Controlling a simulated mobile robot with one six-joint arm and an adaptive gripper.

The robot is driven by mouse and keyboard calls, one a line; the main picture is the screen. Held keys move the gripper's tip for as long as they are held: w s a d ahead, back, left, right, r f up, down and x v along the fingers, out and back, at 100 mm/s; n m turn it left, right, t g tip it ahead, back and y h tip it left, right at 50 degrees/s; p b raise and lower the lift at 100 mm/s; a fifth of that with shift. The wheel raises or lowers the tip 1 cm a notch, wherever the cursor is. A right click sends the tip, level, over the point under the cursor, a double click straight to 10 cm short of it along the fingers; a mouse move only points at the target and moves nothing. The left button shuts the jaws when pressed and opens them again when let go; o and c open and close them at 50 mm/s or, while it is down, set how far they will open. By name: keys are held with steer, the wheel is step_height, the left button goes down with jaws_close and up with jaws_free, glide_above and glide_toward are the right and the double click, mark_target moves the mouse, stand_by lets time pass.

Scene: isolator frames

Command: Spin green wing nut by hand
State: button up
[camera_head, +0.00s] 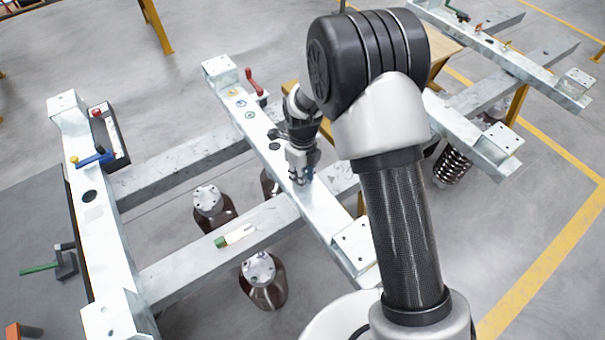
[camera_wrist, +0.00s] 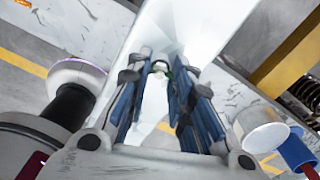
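My gripper (camera_head: 301,175) hangs over the middle grey beam, pointing down at its top face. In the wrist view its blue-padded fingers (camera_wrist: 160,85) stand apart with a clear gap between them. A small green and pale part (camera_wrist: 160,67), probably the green wing nut, shows in that gap near the fingertips, on the pale beam. I cannot tell whether the fingers touch it. Its wings are too small to make out. In the head view my gripper and arm hide that spot.
The middle beam (camera_head: 262,138) carries a red-handled part (camera_head: 254,82) farther up. A white, green-ended tube (camera_head: 235,236) lies on the cross beam. A black tray (camera_head: 108,135) and a blue-handled tool (camera_head: 95,157) are on the left beam. Brown insulators stand below.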

jaws_close()
steer(key=shift+n, duration=0.3)
